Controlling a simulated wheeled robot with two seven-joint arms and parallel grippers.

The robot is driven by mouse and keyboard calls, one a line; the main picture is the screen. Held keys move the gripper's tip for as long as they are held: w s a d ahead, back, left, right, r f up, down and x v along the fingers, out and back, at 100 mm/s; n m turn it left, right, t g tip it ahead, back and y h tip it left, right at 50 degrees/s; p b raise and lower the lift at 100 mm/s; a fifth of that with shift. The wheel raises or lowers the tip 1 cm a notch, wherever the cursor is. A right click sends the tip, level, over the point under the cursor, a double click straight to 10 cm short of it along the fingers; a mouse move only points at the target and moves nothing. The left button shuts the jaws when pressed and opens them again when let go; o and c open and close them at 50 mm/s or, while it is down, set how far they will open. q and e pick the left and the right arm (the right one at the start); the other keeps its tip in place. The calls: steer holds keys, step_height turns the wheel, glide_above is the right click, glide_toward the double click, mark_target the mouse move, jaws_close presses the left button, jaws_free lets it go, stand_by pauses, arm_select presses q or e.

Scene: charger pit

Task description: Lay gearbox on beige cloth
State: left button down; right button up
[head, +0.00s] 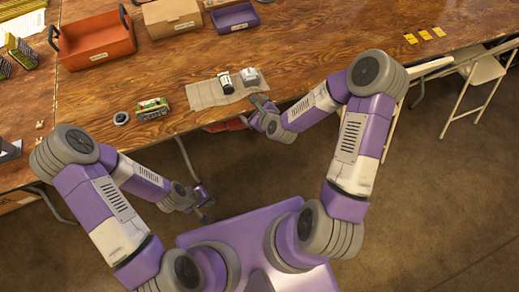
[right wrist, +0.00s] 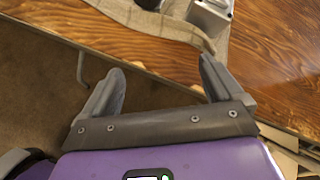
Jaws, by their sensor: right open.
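The grey metal gearbox (head: 250,77) rests on the right part of the beige cloth (head: 205,97), which lies on the wooden table near its front edge. In the right wrist view the gearbox (right wrist: 211,14) shows at the top, partly cut off, on the cloth (right wrist: 150,22). My right gripper (head: 263,104) is open and empty at the table's front edge, just short of the gearbox and apart from it. Its spread fingers (right wrist: 162,66) show nothing between them. My left gripper (head: 205,204) hangs in front of the table, away from the cloth; its jaws are too small to read.
A white and black cylindrical part (head: 225,82) lies on the cloth left of the gearbox. A green boxy part (head: 153,108) and a dark ring (head: 121,118) lie further left. An orange tray (head: 95,40), cardboard box (head: 172,16) and purple bin (head: 235,18) stand behind.

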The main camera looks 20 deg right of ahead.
steer(key=s+a+f+n+g, duration=0.2)
steer(key=s+f+n+g, duration=0.1)
steer(key=s+n, duration=0.4)
steer(key=s+a+f+n+g+y, duration=0.1)
steer(key=s+f+n+g, duration=0.3)
steer(key=s+f+n, duration=0.2)
steer(key=s+a+f+n+g+y, duration=0.1)
steer(key=s+f+n, duration=0.4)
steer(key=s+n, duration=0.5)
steer(key=a+n+g, duration=0.1)
steer(key=n+g, duration=0.1)
steer(key=shift+a+n+g, duration=0.3)
steer(key=shift+n, duration=0.1)
